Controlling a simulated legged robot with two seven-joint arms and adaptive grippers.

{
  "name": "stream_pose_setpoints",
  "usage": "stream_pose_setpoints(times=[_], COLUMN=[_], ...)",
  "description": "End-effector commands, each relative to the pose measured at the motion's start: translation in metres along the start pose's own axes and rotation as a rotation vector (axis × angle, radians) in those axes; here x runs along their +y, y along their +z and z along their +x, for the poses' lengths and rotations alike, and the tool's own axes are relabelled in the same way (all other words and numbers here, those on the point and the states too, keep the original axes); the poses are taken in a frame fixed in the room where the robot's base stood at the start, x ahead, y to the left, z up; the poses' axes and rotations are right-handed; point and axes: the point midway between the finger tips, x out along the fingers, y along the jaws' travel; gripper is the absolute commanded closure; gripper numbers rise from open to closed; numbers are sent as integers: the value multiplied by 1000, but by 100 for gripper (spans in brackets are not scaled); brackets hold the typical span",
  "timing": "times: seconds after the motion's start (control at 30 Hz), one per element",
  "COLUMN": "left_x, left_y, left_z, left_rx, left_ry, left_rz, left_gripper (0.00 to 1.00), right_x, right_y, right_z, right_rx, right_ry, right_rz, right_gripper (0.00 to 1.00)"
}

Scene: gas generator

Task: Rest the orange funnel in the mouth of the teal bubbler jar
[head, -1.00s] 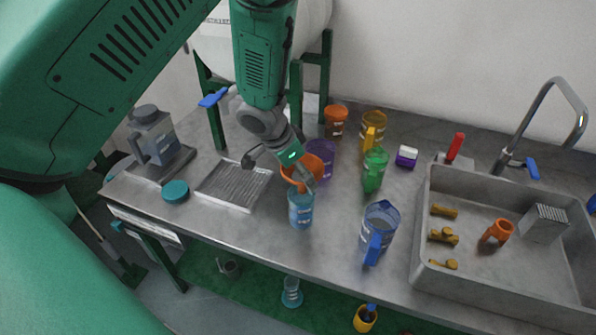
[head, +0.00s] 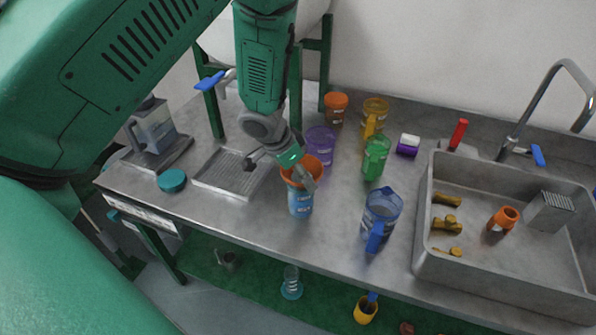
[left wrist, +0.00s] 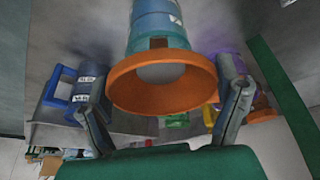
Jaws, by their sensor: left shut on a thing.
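The teal-blue bubbler jar (head: 300,204) stands upright on the counter. The orange funnel (head: 297,181) is directly above its mouth, wide rim up, its lower part meeting the jar's top; I cannot tell how far the spout is inside. My left gripper (head: 280,168) is shut on the funnel, with fingers on either side of it. In the left wrist view the funnel's rim (left wrist: 162,103) is large between the fingers, with the jar (left wrist: 155,18) lined up behind it. My right gripper is not in view.
A purple jug (head: 320,148) stands close behind the jar. A green jug (head: 375,158) and a blue jug (head: 381,215) stand to the right. A ribbed tray (head: 228,176) lies left, the sink (head: 425,240) far right. Counter in front of the jar is clear.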

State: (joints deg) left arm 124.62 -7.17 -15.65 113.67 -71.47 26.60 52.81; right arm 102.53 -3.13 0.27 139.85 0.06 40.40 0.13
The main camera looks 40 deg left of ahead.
Motion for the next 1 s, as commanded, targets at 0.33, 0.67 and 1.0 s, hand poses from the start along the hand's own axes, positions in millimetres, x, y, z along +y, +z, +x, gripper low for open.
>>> stream_pose_setpoints(times=[0.33, 0.67, 1.0], left_x=[0, 0, -1], left_y=[0, -2, -2], left_z=[0, -28, -97], left_rx=[0, 4, 2], left_ry=[0, -1, -1], left_rz=[0, -1, 2], left_gripper=[0, 0, 0], right_x=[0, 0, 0], right_y=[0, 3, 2], right_z=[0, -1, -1], right_rx=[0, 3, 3], right_ry=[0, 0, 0], right_rz=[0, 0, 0], right_gripper=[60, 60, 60])
